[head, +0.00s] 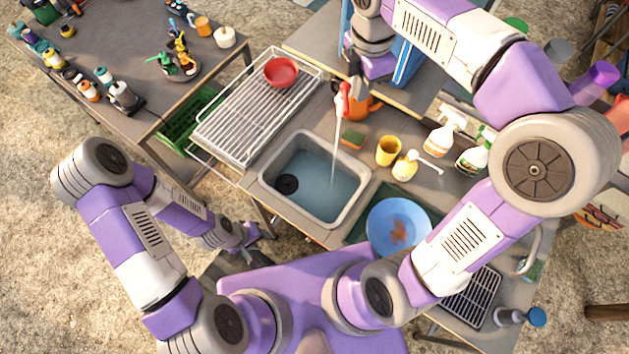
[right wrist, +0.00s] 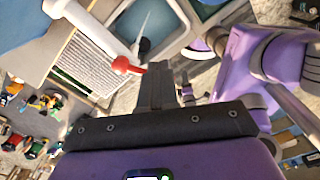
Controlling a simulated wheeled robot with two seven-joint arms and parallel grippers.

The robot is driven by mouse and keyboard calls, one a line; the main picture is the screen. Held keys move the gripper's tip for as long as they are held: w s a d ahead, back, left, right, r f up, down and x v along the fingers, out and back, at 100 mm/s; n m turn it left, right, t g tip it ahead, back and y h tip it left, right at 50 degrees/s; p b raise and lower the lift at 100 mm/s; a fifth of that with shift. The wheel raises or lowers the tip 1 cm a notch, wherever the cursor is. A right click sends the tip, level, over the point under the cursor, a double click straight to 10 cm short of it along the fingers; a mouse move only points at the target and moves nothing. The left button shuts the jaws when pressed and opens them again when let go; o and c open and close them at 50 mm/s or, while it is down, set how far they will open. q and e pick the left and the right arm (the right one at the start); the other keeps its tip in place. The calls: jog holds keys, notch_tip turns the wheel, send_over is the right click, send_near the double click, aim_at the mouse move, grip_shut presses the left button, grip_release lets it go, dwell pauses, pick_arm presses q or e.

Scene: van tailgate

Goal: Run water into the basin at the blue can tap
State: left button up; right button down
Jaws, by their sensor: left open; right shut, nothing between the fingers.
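The blue can (head: 411,62) stands at the back, partly hidden behind my right arm. Its tap has a red part (head: 342,98), and a thin stream of water (head: 336,140) falls from it into the grey basin (head: 268,178). Bluish water covers the basin floor around a dark drain. In the right wrist view the white tap spout with its red lever (right wrist: 126,66) lies just left of my fingers. My right gripper (head: 354,82) is shut and empty beside the tap; whether it touches is unclear. My left gripper (head: 246,252) is open, low in front of the counter.
A red bowl (head: 281,72) sits on the drying rack (head: 240,118) left of the basin. A yellow cup (head: 388,151), a soap pump (head: 405,166), spray bottles (head: 442,138) and a sponge (head: 352,142) stand right of it. A blue plate (head: 385,222) lies at the front right.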

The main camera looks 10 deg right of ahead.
jog(key=a+p, duration=0.1)
jog(key=a, duration=0.5)
jog(key=shift+w+a, duration=0.15)
jog(key=shift+w, duration=0.25)
notch_tip(320, 180, down, 5)
jog(key=b, duration=0.2)
jog(key=shift+r+b, duration=0.15)
jog(key=shift+b, duration=0.2)
dwell(6.2)
